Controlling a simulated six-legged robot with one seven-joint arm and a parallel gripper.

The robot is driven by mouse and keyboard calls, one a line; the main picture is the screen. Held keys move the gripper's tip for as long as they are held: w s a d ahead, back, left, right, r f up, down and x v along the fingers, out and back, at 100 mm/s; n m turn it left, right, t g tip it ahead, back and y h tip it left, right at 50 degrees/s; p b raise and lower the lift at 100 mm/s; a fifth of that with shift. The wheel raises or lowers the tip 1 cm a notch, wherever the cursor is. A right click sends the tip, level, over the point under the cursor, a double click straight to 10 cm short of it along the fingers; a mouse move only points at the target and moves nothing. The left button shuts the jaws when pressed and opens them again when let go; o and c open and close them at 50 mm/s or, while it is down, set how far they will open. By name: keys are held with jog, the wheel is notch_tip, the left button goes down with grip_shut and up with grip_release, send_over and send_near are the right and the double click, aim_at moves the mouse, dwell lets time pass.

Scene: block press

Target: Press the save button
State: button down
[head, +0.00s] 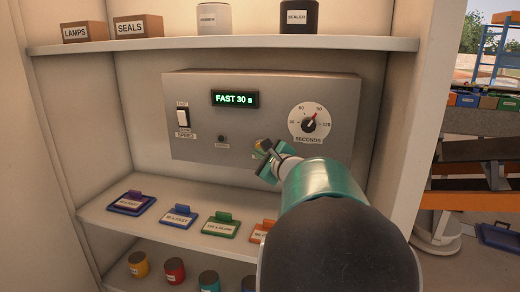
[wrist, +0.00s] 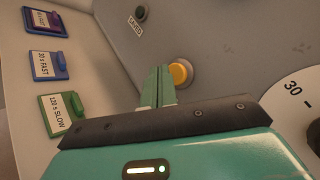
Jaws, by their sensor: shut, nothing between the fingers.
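The grey control box (head: 200,130) stands on the back wall of the cabinet. A yellow round button sits on its face and shows in the wrist view (wrist: 180,73) and, partly hidden, in the head view (head: 262,143); its label is covered. My gripper (head: 264,156) is shut and empty, its fingertips close to the button. In the wrist view the fingers (wrist: 160,72) end just left of the button, overlapping its edge; I cannot tell whether they touch it. A dark lamp (wrist: 141,13) labelled SAVED looks unlit.
The green display (head: 235,98) reads FAST 30 s. A speed switch (head: 182,117) is at the left and a seconds dial (head: 309,123) at the right. Labelled cards (head: 176,216) lie on the shelf below. The upper shelf (head: 230,44) overhangs the box.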

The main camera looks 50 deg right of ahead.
jog(key=shift+d, duration=0.1)
jog(key=shift+w+d, duration=0.2)
jog(key=shift+d, duration=0.1)
jog(key=shift+w+d, duration=0.2)
jog(key=shift+d, duration=0.25)
dwell(0.7)
jog(key=shift+a, duration=0.1)
jog(key=shift+s+a, duration=0.4)
jog(key=shift+a, duration=0.35)
jog(key=a, duration=0.1)
jog(key=s+a, duration=0.1)
jog(key=a, duration=0.1)
jog(key=s+a, duration=0.1)
jog(key=shift+s+a, duration=0.15)
jog(key=shift+a, duration=0.1)
dwell(0.9)
